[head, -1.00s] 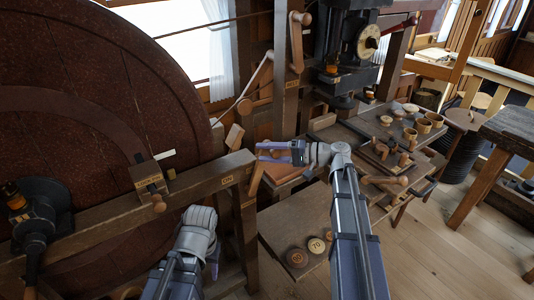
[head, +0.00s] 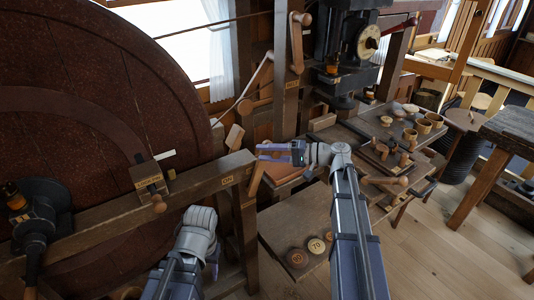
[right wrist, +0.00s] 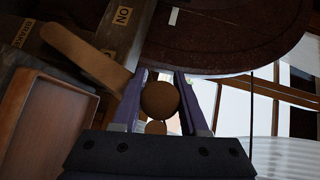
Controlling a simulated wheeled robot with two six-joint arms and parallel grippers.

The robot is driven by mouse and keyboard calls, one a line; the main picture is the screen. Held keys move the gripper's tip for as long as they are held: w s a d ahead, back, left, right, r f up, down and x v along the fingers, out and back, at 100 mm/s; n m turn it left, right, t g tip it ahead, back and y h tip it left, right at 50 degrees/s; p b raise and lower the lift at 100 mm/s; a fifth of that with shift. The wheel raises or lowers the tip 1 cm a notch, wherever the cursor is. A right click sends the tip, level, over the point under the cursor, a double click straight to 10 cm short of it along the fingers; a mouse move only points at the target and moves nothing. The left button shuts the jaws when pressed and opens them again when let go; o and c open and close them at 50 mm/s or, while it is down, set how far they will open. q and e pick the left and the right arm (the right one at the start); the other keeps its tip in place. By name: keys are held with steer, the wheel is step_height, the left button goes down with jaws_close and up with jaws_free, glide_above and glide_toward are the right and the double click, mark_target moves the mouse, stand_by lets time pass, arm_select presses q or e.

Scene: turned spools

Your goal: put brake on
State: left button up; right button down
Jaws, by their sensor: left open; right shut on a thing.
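A wooden brake lever (head: 256,178) hangs by the end of the heavy beam and slants downward in the head view. In the right wrist view the lever (right wrist: 85,55) runs from upper left to a round wooden knob (right wrist: 160,98). My right gripper (head: 268,153) is shut on this knob, with one finger on each side. A BRAKE label (right wrist: 22,33) and an ON label (right wrist: 123,14) show on the woodwork behind. My left gripper (head: 213,268) is open, low in front of the big wheel, mostly hidden behind my own left wrist.
A big dark red wheel (head: 110,110) fills the left. A bench with wooden cups (head: 423,126) stands to the right. A low board (head: 290,225) bears numbered discs.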

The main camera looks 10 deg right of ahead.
stand_by(0.8)
steer(key=shift+s+a+r+p, duration=0.2)
steer(key=shift+a+p, duration=0.1)
steer(key=shift+p, duration=0.15)
steer(key=s+a+f+n+h+p, duration=0.1)
steer(key=s+a+n+h+p, duration=0.2)
steer(key=a+h+p, duration=0.2)
steer(key=shift+s+a+n+p, duration=0.4)
steer(key=shift+a+p, duration=0.55)
steer(key=shift+a, duration=1.45)
steer(key=shift+f, duration=0.15)
steer(key=c, duration=0.8)
jaws_free()
steer(key=shift+o, duration=0.5)
steer(key=shift+w+a, duration=0.1)
steer(key=shift+a, duration=0.05)
